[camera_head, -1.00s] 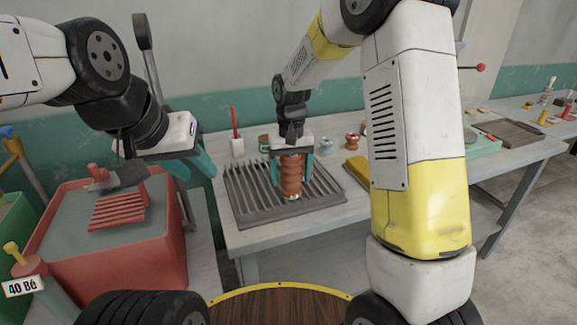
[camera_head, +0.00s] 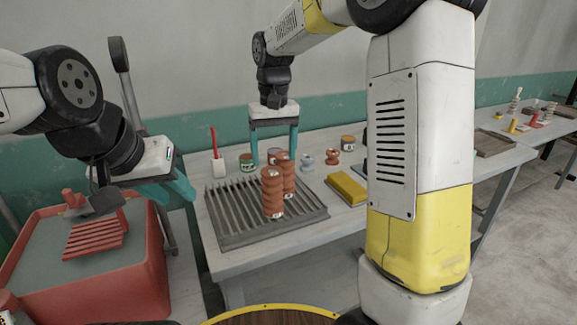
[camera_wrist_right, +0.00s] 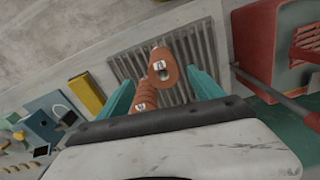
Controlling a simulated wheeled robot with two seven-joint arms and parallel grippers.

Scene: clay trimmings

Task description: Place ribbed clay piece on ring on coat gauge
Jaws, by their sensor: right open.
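Two orange-brown ribbed clay pieces stand upright on the grey slatted rack (camera_head: 225,222): a front one (camera_head: 271,195) and one just behind it to the right (camera_head: 288,178). In the right wrist view the front piece (camera_wrist_right: 163,70) and the other piece (camera_wrist_right: 146,97) show labelled tops. My right gripper (camera_head: 273,158) is open and empty, its teal fingers above and behind the pieces. My left gripper (camera_head: 178,192) is by the red tub; its finger gap is unclear. I cannot make out the ring or coat gauge for sure.
The red tub (camera_head: 150,262) at left holds a red slatted piece (camera_head: 95,238). My right arm blocks part of the bench.

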